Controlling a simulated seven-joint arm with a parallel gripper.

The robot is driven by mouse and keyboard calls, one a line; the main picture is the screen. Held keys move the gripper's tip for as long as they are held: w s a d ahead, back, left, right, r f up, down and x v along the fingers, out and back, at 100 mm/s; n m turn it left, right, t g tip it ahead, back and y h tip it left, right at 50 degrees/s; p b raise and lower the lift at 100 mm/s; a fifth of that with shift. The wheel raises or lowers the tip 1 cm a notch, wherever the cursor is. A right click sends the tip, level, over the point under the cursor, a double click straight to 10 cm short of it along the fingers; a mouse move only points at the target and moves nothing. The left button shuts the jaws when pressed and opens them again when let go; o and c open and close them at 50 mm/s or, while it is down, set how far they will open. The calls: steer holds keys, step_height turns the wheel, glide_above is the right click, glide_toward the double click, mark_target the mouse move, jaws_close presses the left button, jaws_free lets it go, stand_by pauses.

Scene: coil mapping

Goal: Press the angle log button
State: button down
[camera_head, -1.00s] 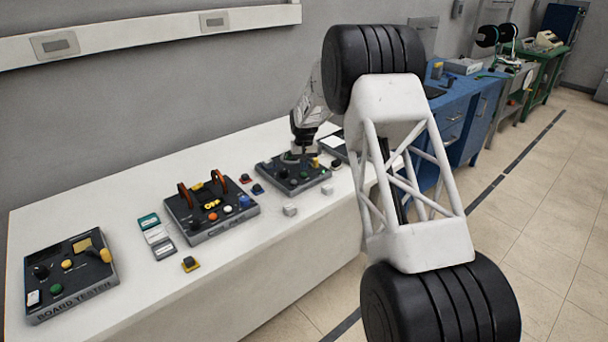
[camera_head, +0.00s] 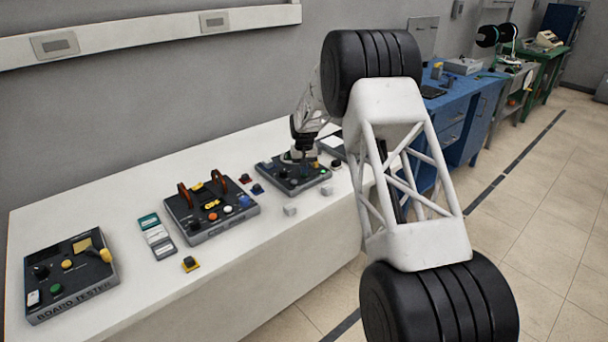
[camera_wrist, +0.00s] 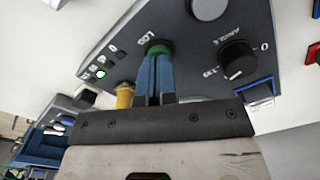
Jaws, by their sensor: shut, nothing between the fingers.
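The dark control panel (camera_head: 316,181) stands near the right end of the white bench. In the wrist view, its green button (camera_wrist: 158,48) sits beside the label "LOG". A black knob (camera_wrist: 238,60) marked "ANGLE" is to its right. My gripper (camera_wrist: 155,60) is shut and empty. Its blue fingertips are at the green button and cover its lower part. I cannot tell whether the button is pushed in.
A yellow control (camera_wrist: 125,95) stands close to the left of my fingers. A green lit indicator (camera_wrist: 100,74) is farther left. On the bench (camera_head: 130,190), another panel with red levers (camera_head: 212,206) and a board tester (camera_head: 70,276) stand to the left. Small loose blocks lie near the panel.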

steer(key=shift+f, duration=0.4)
stand_by(0.6)
steer(key=shift+r, duration=3.2)
steer(key=shift+r, duration=0.1)
